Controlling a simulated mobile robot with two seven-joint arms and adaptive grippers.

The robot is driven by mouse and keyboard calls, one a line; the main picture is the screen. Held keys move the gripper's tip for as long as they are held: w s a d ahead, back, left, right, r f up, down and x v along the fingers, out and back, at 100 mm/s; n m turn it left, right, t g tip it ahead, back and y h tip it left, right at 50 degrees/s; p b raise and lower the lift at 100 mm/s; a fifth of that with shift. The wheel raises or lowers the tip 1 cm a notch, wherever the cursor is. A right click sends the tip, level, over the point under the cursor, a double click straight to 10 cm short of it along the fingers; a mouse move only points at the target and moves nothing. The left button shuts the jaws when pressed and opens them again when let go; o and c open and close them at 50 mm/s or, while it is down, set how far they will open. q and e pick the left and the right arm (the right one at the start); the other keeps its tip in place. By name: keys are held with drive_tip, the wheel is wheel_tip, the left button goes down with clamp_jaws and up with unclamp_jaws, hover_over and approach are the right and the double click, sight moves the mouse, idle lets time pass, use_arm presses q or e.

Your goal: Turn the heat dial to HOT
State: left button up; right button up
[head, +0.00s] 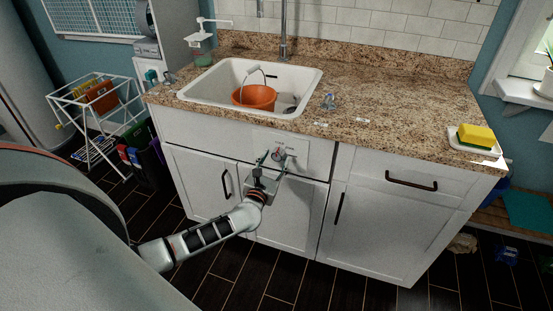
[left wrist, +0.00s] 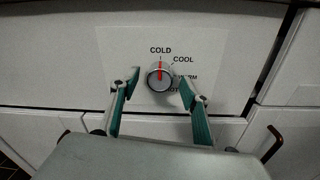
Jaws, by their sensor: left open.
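The heat dial (left wrist: 159,76) is a round grey knob with a red pointer line, on a pale panel on the cabinet front. Its red line points up at COLD. My left gripper (left wrist: 153,90) is open, with one finger on each side of the dial. I cannot tell if the fingers touch it. In the head view, my left gripper (head: 271,168) is at the panel below the sink, around the small dial (head: 278,154). My right gripper is not in view.
A granite counter (head: 385,105) overhangs the panel, with a white sink (head: 205,88) holding an orange bucket (head: 256,97). A yellow sponge (head: 476,136) sits at the right. Cabinet handles (head: 410,185) stick out nearby. A drying rack (head: 98,105) stands at the left.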

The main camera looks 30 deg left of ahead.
use_arm(q)
drive_tip(key=shift+x, duration=0.8)
drive_tip(key=c, duration=1.1)
